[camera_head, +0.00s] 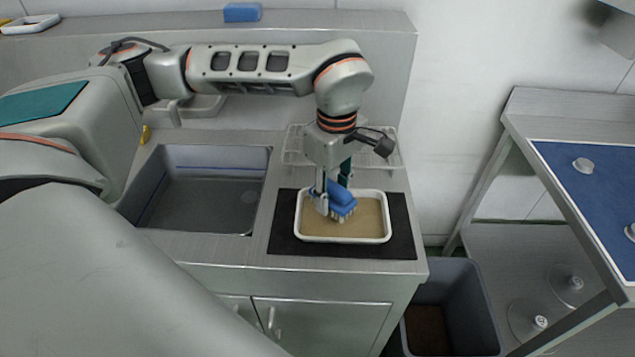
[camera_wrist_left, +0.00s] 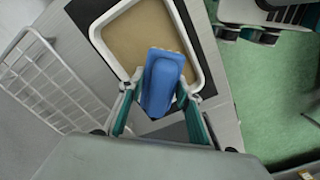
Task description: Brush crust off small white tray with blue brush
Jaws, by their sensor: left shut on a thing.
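The small white tray (camera_head: 384,238) lies on a black mat (camera_head: 403,232) on the steel counter. Its floor is covered with a tan-brown layer, the crust, in the head view. My left gripper (camera_head: 335,195) reaches down over the tray and is shut on the blue brush (camera_head: 341,203). The brush's pale bristles point down into the tray, at or just above the crust; I cannot tell if they touch. The left wrist view shows the blue brush (camera_wrist_left: 163,82) between the fingers, with the tray (camera_wrist_left: 195,42) beyond. My right gripper is not seen in the head view.
A sink basin (camera_head: 200,208) is left of the mat. A white wire rack (camera_head: 294,148) stands behind the tray. A grey bin (camera_head: 462,292) is on the floor at right. A steel table with a blue top (camera_head: 605,185) stands further right. A blue block (camera_head: 242,12) lies on the back ledge.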

